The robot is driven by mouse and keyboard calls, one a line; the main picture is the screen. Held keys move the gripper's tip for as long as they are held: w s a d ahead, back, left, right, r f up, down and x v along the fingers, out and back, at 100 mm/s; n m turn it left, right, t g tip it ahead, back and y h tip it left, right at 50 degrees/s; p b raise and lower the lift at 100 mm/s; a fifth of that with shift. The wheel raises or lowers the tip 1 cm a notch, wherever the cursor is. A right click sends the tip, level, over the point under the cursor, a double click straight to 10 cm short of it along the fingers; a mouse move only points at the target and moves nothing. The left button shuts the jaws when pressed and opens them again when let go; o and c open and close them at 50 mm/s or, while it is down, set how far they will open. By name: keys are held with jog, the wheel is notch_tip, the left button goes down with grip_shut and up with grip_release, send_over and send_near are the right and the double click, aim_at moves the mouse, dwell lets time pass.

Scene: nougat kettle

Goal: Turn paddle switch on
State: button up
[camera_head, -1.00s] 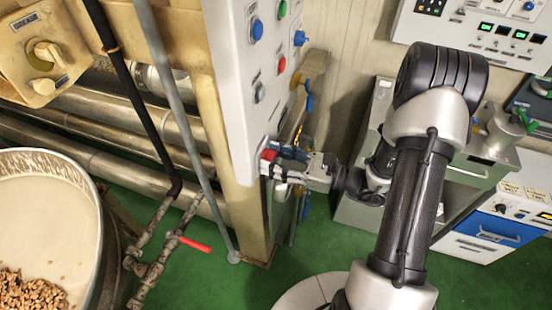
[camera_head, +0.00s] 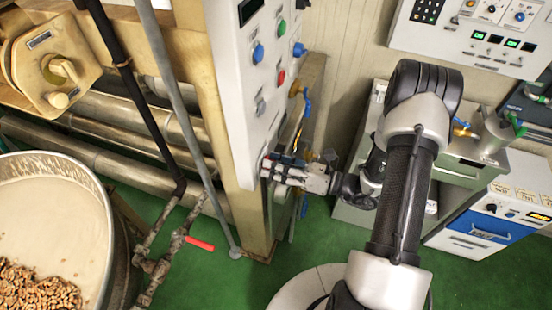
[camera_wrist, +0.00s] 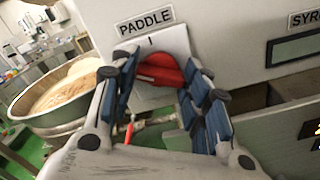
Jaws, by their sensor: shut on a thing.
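The paddle switch (camera_wrist: 160,72) is a red knob on the pale control panel's face, under a "PADDLE" label (camera_wrist: 145,21) and a "I" mark in the wrist view. My gripper (camera_wrist: 157,80) has its blue-padded fingers on either side of the knob and is shut on it. In the head view my gripper (camera_head: 273,173) is at the panel's lower right edge, and only a bit of red shows past the fingers. The knob's exact angle is hard to tell because the fingers partly cover it.
Blue, green and red buttons line the panel (camera_head: 236,104) above the gripper. A kettle (camera_head: 108,215) of pale mass and nuts stands at left. A red-handled valve (camera_head: 200,243) and pipes lie between. A grey cabinet (camera_head: 365,215) stands right of the panel. Green floor is open below.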

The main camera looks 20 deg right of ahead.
jog(key=m+p, duration=0.6)
jog(key=m, duration=0.5)
jog(key=shift+m, duration=0.3)
dwell(0.4)
jog(key=o, duration=1.1)
jog(key=shift+c, duration=0.2)
jog(key=v, duration=1.2)
